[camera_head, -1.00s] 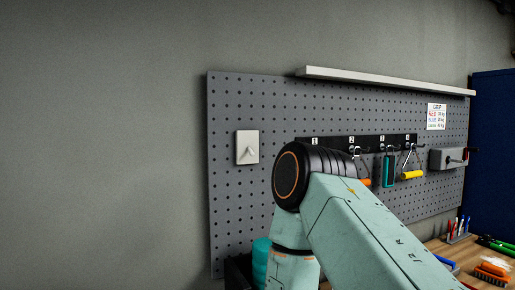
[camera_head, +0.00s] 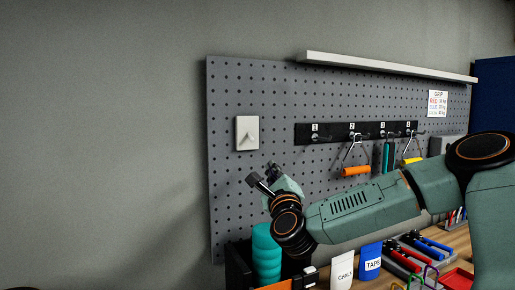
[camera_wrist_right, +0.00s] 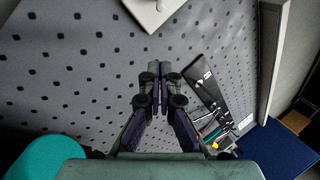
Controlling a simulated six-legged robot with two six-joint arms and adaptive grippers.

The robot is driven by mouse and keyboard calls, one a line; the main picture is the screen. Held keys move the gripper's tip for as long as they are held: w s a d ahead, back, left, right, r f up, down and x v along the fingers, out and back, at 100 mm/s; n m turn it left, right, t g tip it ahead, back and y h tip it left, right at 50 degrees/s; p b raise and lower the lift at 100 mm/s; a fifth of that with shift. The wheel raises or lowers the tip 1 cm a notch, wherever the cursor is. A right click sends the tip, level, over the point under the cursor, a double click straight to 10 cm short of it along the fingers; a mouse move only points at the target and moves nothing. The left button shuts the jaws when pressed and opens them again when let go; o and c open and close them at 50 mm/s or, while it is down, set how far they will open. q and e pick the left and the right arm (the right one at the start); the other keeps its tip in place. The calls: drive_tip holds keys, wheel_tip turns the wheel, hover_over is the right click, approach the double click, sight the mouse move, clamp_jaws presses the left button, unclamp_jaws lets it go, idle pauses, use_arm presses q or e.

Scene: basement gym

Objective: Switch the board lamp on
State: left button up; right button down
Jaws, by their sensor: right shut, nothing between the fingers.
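A white switch plate (camera_head: 247,133) with a small lever is mounted on the left part of the grey pegboard (camera_head: 232,190). A long pale bar (camera_head: 390,66), perhaps the board lamp, runs along the board's top edge and shows no clear glow. My right gripper (camera_head: 262,178) is just below the switch plate, shut and empty, apart from it. In the right wrist view the closed fingertips (camera_wrist_right: 159,66) point at the board, with the switch plate (camera_wrist_right: 154,10) cut off by the top edge. My left gripper is not in view.
A black hook rail (camera_head: 335,132) with handled grips, such as an orange one (camera_head: 356,170), is right of the switch. A teal ribbed object (camera_head: 266,255) stands below my right gripper. The bench (camera_head: 375,285) holds a chalk bag, a tape box and tools. Bare wall lies left.

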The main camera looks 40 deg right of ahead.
sight(251, 137)
drive_tip(key=p+x, duration=0.2)
drive_tip(key=x, duration=0.8)
drive_tip(key=shift+a+r, duration=0.15)
drive_tip(key=shift+a+r+p, duration=0.55)
drive_tip(key=shift+a, duration=0.25)
drive_tip(key=shift+a+r, duration=0.3)
drive_tip(key=shift+a, duration=0.45)
drive_tip(key=shift+a+r+p, duration=0.1)
drive_tip(key=shift+a+p, duration=0.2)
drive_tip(key=shift+s, duration=0.1)
drive_tip(key=shift+d, duration=0.3)
drive_tip(key=shift+a, duration=0.15)
